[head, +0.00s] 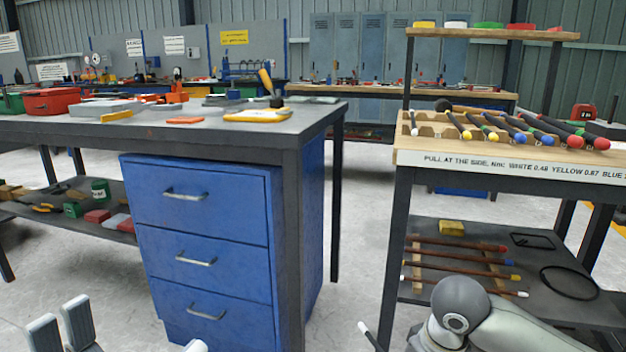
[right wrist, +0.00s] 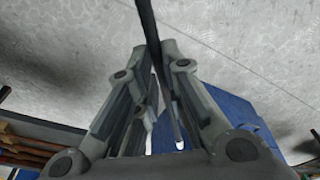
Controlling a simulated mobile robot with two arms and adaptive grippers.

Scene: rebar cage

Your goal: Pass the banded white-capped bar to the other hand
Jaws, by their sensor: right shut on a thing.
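The dark bar passes between the fingers of my right gripper (right wrist: 153,58), which is shut on it in the right wrist view. The bar (right wrist: 146,18) runs off the top edge there, and its white cap (right wrist: 180,144) shows below the fingers. In the head view one white-tipped end of the bar (head: 364,330) rises from the bottom edge; the right gripper itself is out of that frame. No band can be made out. My left gripper (head: 62,322) is at the bottom left of the head view, fingers apart and empty, well away from the bar.
A blue drawer cabinet (head: 200,225) stands under a grey workbench (head: 200,131). At right, a bench carries a wooden rack (head: 428,128) of several colour-capped bars. Its lower shelf (head: 470,235) holds more bars and a black ring (head: 569,283). Floor (head: 352,220) is clear between the benches.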

